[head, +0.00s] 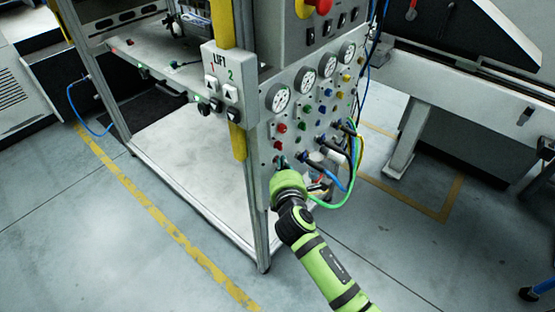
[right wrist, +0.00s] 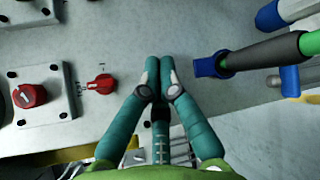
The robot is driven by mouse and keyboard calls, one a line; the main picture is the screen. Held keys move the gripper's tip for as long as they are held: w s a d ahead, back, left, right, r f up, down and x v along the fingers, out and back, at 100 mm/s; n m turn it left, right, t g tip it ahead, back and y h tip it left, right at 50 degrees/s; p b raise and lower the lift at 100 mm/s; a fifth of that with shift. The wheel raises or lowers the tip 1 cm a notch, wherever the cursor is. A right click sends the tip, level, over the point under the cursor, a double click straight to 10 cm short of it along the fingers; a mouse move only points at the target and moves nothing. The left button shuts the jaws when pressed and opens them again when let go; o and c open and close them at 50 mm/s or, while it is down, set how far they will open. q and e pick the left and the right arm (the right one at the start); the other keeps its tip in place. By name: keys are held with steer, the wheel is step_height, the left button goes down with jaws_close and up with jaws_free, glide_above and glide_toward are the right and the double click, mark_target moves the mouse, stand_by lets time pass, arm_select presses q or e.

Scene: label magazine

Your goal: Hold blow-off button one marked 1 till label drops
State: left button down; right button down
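A red button marked 1 (right wrist: 30,96) sits on a grey square plate with screws, at the left of the right wrist view. I cannot tell which control it is in the head view. My right gripper (right wrist: 159,62) has its two teal fingers together with nothing visible between them. Its tips lie over the grey panel, to the right of the button and apart from it. In the head view my right gripper (head: 280,163) is at the lower part of the control panel (head: 268,130), and its fingertips are mostly hidden. My left gripper is not in view.
A small red rotary knob (right wrist: 100,83) sits between the button and my fingers. A blue connector (right wrist: 210,66) with a thick cable is close on their right. Gauges (head: 328,64) and a box marked LIFT (head: 222,85) are above. Cables (head: 352,150) hang at the right.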

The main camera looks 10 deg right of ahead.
steer(key=shift+s+r, duration=0.1)
steer(key=shift+s+d+p, duration=0.25)
steer(key=shift+s+p, duration=0.05)
steer(key=shift+p, duration=0.15)
steer(key=shift+s+d, duration=0.2)
steer(key=shift+s, duration=0.05)
steer(key=shift+s+d+p, duration=0.85)
steer(key=shift+s+d, duration=0.1)
steer(key=shift+s, duration=0.2)
steer(key=shift+s+d+p, duration=0.35)
steer(key=shift+s+d, duration=0.2)
steer(key=shift+s, duration=0.2)
